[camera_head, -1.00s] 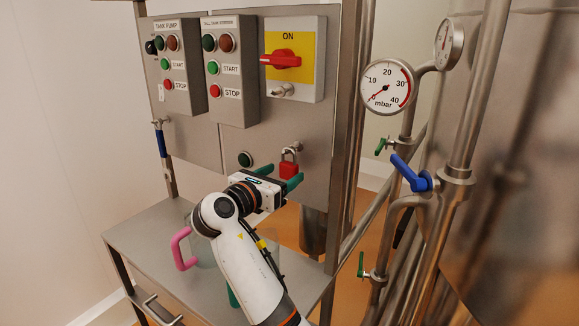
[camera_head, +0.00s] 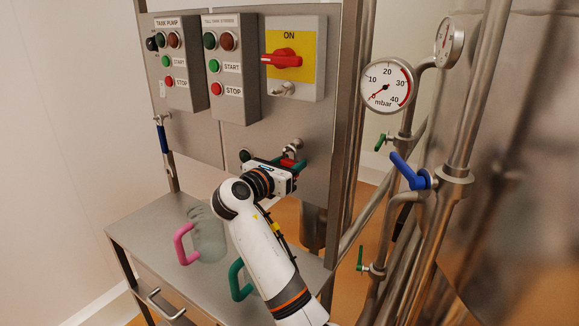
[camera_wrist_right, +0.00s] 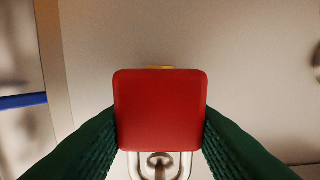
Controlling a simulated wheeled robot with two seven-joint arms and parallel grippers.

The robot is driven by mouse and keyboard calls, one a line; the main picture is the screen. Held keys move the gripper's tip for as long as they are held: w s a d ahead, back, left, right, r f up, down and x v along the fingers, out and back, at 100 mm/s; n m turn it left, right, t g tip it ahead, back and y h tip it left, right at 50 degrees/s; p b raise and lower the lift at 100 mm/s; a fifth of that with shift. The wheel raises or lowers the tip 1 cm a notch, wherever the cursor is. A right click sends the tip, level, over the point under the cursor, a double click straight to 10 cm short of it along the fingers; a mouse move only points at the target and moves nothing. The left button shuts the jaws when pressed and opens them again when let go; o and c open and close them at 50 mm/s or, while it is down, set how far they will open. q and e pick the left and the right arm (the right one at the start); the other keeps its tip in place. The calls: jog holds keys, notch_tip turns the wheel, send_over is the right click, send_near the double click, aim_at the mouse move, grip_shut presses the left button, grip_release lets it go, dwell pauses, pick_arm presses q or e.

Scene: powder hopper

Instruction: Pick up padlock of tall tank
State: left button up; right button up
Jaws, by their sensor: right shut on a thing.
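The red padlock (camera_head: 287,162) hangs by its shackle near the round hook on the lower steel panel, and it is mostly hidden by my right gripper in the head view. In the right wrist view the padlock body (camera_wrist_right: 160,110) fills the middle, with its metal shackle (camera_wrist_right: 160,165) at the bottom of the picture. My right gripper (camera_head: 284,170) is shut on the padlock, its green fingers pressed against both sides of the red body. Whether the shackle is still around the hook cannot be told. My left gripper is not in view.
Control boxes (camera_head: 232,68) and a red rotary switch (camera_head: 285,58) on a yellow plate sit above. A steel shelf (camera_head: 150,232) below holds a clear jug with a pink handle (camera_head: 181,243) and a green handle (camera_head: 238,280). Pipes with gauges (camera_head: 388,87) and valves stand at the right.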

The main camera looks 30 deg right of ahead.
jog(key=shift+r, duration=0.1)
jog(key=shift+r+b, duration=0.3)
jog(key=shift+r, duration=0.25)
jog(key=b+v, duration=0.1)
jog(key=v, duration=1.7)
jog(key=shift+r+b, duration=0.3)
jog(key=shift+r, duration=0.05)
jog(key=shift+s, duration=0.1)
